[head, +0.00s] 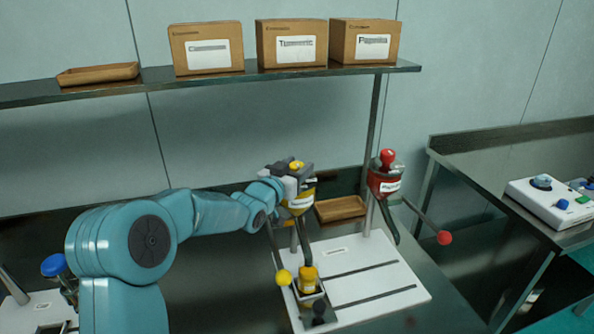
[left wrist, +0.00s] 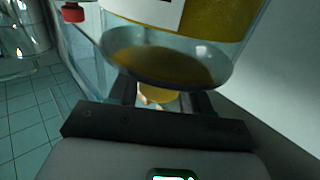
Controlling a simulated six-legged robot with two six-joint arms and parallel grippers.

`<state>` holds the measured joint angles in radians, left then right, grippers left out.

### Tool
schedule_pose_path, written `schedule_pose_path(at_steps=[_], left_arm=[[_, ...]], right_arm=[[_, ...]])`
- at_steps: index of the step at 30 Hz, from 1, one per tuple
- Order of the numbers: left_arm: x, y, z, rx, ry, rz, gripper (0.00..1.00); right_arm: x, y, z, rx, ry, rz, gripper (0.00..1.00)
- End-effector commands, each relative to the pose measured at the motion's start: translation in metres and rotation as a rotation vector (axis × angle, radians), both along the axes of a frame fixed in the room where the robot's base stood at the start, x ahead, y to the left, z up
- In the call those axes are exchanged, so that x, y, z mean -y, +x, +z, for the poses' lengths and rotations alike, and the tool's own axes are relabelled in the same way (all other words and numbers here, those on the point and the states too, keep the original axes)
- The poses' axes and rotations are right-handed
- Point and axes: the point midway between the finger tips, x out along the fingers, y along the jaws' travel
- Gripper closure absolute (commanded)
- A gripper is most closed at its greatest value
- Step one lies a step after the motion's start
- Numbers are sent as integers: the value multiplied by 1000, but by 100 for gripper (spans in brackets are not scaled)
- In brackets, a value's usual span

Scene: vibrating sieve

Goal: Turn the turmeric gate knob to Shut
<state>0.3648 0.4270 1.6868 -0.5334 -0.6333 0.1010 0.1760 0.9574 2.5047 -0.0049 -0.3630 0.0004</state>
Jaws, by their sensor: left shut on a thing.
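The yellow hopper (head: 300,208) stands on a white base plate (head: 340,250), with a yellow knob (head: 297,165) on its top. My left gripper (head: 292,170) is shut on this knob, its dark fingers on either side of it. In the left wrist view the knob (left wrist: 157,94) shows between the fingers, partly hidden. The hopper's clear rim and yellow contents (left wrist: 160,63) fill the picture above it. Which way the knob is turned, and any Shut mark, cannot be made out. My right gripper is not in view.
A red hopper (head: 383,180) with a red knob stands to the right. A yellow ball lever (head: 284,277), a yellow jar (head: 308,278) and a red ball lever (head: 444,238) are lower down. Boxes (head: 292,45) sit on the shelf above. A control box (head: 550,205) is at right.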

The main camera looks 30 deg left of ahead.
Motion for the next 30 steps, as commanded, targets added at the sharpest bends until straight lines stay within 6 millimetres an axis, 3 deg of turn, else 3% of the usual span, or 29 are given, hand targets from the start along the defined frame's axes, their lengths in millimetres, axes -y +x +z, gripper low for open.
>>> schedule_pose_path(at_steps=[2, 3, 5, 17, 20, 30], left_arm=[[0, 0, 3, 7, 1, 1, 82], [0, 0, 3, 7, 1, 1, 48], [0, 0, 3, 6, 1, 1, 32], [0, -10, -1, 2, 1, 2, 32], [1, -28, -2, 3, 1, 3, 32], [6, -118, -1, 6, 2, 5, 32]], right_arm=[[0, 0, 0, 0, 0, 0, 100], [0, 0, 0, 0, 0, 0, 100], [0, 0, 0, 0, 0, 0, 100], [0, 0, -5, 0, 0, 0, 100], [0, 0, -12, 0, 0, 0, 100], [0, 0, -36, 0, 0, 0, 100]])
